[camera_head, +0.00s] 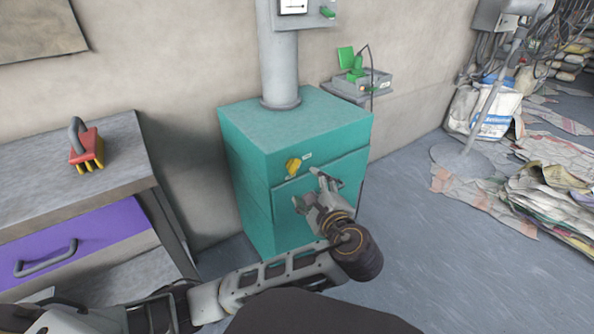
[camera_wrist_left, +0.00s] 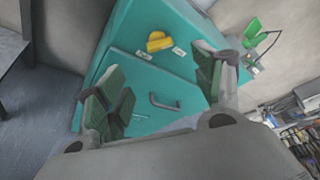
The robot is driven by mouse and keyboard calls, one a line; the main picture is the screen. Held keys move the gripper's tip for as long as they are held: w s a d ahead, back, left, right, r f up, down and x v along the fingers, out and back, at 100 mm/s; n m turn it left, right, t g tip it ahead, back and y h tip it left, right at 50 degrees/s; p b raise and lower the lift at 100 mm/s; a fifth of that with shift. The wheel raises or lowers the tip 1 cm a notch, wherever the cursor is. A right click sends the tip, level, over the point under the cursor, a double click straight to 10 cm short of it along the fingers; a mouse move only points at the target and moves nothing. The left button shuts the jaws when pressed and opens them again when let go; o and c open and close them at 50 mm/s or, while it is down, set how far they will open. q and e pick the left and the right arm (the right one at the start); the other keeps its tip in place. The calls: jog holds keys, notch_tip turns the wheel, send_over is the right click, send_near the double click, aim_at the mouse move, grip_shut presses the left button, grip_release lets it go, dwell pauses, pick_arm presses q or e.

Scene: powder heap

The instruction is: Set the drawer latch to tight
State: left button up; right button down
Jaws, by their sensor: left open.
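The drawer latch is a yellow knob (camera_head: 293,167) on the upper front of a teal cabinet (camera_head: 260,130). It also shows in the left wrist view (camera_wrist_left: 158,41), between small white labels. Below it is a drawer front with a grey handle (camera_wrist_left: 165,103). My left gripper (camera_head: 312,192) is in front of the drawer, below and to the right of the knob, apart from it. Its green-padded fingers are open and empty in the left wrist view (camera_wrist_left: 160,92). The label text is too small to read. My right gripper is not in view.
A grey pillar (camera_head: 280,70) rises from the cabinet top. A grey desk (camera_head: 80,160) with a purple drawer (camera_head: 75,243) and a red-yellow tool (camera_head: 86,148) stands at left. Sacks (camera_head: 482,110) and papers lie at right. The floor (camera_head: 420,240) right of the cabinet is clear.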

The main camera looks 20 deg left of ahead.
aim_at(296, 169)
pick_arm(q)
jog(key=shift+b+x, duration=2.55)
jog(key=shift+x, duration=3.95)
jog(key=shift+f, duration=0.1)
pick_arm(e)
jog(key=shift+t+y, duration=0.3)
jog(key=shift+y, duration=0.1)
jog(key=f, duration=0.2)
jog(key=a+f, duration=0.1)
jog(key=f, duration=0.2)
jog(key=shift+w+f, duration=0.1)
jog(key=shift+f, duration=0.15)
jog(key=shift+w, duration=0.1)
pick_arm(q)
jog(key=shift+c, duration=0.8)
jog(key=c, duration=0.9)
jog(key=shift+o, duration=0.2)
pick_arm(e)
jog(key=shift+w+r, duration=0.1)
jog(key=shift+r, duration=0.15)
